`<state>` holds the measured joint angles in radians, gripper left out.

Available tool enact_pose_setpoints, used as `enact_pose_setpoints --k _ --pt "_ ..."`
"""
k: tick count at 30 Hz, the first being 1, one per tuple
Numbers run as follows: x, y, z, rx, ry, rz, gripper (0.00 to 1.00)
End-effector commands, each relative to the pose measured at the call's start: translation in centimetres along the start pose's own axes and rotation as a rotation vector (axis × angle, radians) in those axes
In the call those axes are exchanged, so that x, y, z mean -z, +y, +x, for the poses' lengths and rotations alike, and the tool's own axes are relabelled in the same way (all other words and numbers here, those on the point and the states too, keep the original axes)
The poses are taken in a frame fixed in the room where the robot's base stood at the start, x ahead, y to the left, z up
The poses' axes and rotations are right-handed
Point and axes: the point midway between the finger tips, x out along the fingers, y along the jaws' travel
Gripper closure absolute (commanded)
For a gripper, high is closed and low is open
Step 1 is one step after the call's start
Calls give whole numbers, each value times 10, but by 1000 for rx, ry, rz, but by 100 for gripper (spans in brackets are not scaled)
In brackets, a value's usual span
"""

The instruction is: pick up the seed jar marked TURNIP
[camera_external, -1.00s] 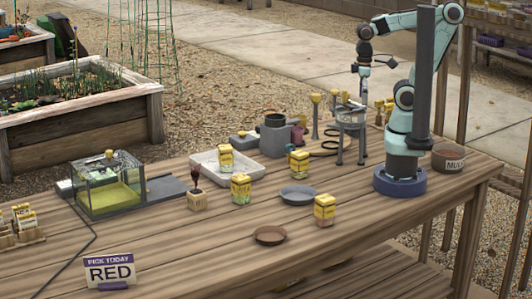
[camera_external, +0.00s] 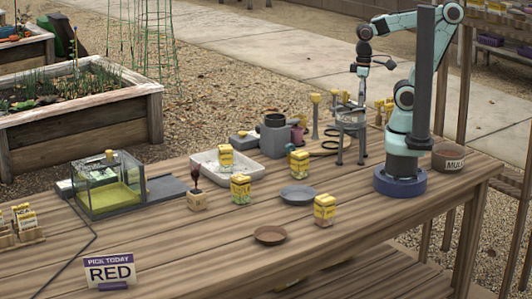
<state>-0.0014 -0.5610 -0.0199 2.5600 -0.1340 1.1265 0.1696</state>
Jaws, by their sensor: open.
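Several squat jars with yellow lids stand on the wooden table. One jar (camera_external: 226,158) is in the white tray, one jar (camera_external: 241,189) stands in front of that tray, one jar (camera_external: 299,164) is behind the grey plate, and one jar (camera_external: 325,210) is in front of it. Their labels are too small to read, so I cannot tell which is marked TURNIP. My gripper (camera_external: 363,72) is open and empty, raised high at the back right above a metal stand, well away from these jars.
The metal stand (camera_external: 350,135) is below my gripper. The white tray (camera_external: 208,172), grey plate (camera_external: 297,194), brown saucer (camera_external: 270,236) and clear box (camera_external: 106,184) are on the table. A sign (camera_external: 110,270) reads "PICK TODAY RED".

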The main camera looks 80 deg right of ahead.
Motion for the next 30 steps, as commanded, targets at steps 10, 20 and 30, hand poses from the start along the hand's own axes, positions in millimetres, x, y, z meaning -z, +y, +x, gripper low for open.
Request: enact_pose_setpoints --k 10,20,30 --pt "132 -52 -13 188 235 1044 25" --pt "126 -219 122 67 72 1005 25" --pt "62 -245 183 -72 19 816 25"
